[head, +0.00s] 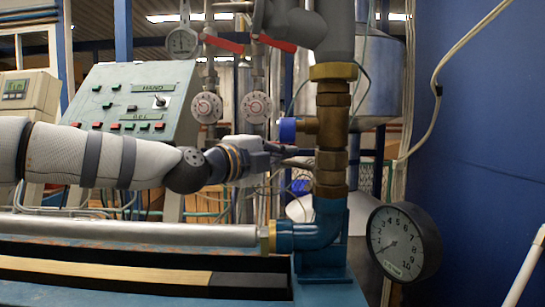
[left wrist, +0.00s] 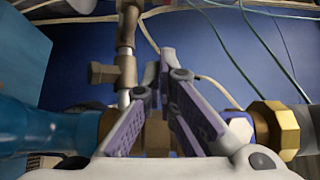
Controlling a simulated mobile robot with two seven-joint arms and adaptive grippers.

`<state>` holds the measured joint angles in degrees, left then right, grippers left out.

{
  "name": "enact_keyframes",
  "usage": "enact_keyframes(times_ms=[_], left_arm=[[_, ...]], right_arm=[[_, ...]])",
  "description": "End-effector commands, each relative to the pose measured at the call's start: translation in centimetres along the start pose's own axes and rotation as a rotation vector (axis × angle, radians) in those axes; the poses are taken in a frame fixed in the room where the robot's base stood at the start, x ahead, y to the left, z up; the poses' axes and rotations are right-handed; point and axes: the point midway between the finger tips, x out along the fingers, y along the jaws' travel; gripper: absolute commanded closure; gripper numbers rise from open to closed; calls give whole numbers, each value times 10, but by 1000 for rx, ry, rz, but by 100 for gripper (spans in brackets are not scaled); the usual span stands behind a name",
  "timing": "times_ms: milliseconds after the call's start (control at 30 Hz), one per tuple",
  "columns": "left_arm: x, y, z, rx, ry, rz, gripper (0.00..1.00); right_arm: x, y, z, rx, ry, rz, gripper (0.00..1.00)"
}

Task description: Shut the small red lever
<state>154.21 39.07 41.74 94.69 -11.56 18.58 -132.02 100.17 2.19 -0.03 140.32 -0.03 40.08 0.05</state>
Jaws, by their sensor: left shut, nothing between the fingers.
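Two red levers show high in the head view, a left one (head: 224,44) and a right one (head: 278,43), on the pipes above two white dials. I cannot tell which is the small one. Both slant slightly down to the right. My left gripper (head: 296,160) is well below them, beside the brass vertical pipe (head: 331,130). Its fingers are shut and empty, and they also show in the left wrist view (left wrist: 163,75). No red lever shows in the left wrist view. My right gripper is not in view.
A blue-capped side fitting (head: 288,130) sits just above the left gripper. A control panel (head: 140,98) stands behind my left arm. A black round gauge (head: 403,243) is at lower right. A horizontal grey pipe (head: 130,231) runs below the arm. The blue wall side is fairly clear.

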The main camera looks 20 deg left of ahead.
Motion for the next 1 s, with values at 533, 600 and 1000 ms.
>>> enact_keyframes(times_ms=[533,600,1000], left_arm=[[6,-2,39,-1,-1,-1,100],[6,-2,39,-1,-1,-1,100],[5,-1,44,-1,-2,-2,100]], right_arm=[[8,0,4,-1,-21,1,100],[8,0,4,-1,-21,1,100],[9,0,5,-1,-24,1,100]])
